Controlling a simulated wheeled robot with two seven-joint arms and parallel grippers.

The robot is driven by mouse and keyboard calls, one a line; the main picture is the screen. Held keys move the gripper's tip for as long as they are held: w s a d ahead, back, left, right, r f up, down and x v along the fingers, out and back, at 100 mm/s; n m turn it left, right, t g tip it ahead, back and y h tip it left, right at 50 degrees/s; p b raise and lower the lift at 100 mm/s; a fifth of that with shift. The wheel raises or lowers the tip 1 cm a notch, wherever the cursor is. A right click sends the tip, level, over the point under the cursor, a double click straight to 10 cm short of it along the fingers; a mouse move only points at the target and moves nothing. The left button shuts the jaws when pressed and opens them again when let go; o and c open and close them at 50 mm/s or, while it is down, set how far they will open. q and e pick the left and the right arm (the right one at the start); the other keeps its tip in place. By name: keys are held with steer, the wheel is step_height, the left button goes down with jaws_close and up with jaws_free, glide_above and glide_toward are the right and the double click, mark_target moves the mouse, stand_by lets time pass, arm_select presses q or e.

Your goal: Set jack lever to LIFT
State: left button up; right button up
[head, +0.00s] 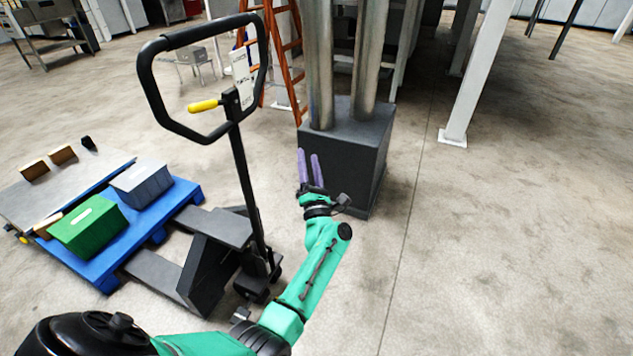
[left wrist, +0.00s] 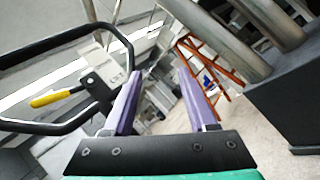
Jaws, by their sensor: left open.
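The jack lever (head: 204,105) is a short yellow grip inside the black loop handle (head: 156,88) of the pallet jack. In the left wrist view the yellow lever (left wrist: 50,99) shows at the left, beside a light label plate (left wrist: 103,68). My left gripper (head: 311,166) has purple fingers, open and empty, to the right of and below the handle in the head view. It also shows in the left wrist view (left wrist: 160,95), with the lever outside its fingers. The lever's set position cannot be read from the label. My right gripper is not in view.
A blue pallet (head: 185,192) with a green box (head: 90,227) and a grey box (head: 142,184) sits on the jack's forks at left. A dark block with metal columns (head: 343,150) stands close behind my left gripper. Open floor lies right.

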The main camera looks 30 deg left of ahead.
arm_select(q)
step_height(320, 180, down, 7)
steer(key=d+m+t+h, duration=0.1)
steer(key=d+m+h, duration=0.1)
steer(key=m+h, duration=0.2)
steer(key=m, duration=0.2)
steer(key=shift+d+r+m+h, duration=0.2)
steer(key=shift+d+m+h, duration=0.05)
steer(key=shift+m+h, duration=0.15)
